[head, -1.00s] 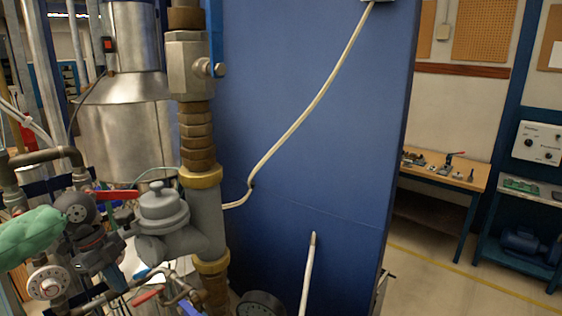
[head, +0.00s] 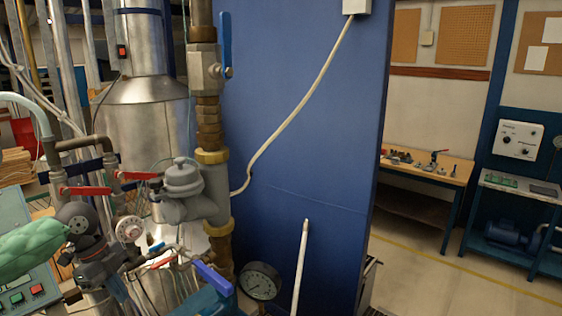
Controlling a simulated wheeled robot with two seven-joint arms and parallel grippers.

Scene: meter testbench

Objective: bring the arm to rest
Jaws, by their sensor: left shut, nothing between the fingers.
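My left arm comes in from the left in a green sleeve (head: 35,248). Its dark gripper (head: 112,276) points down and to the right at the lower left of the head view. It is shut and empty, and its fingertips are hard to make out against the pipes. It appears in front of and below the grey regulator (head: 183,181), with a visible gap between them. My right gripper is not in view.
Pipes with red-handled valves (head: 88,190) crowd the left. A brass pipe column carries a blue-handled valve (head: 205,72). A pressure gauge (head: 260,281) sits low in the middle. A large blue panel (head: 300,165) fills the centre. Floor is clear at the right, before a workbench (head: 430,170).

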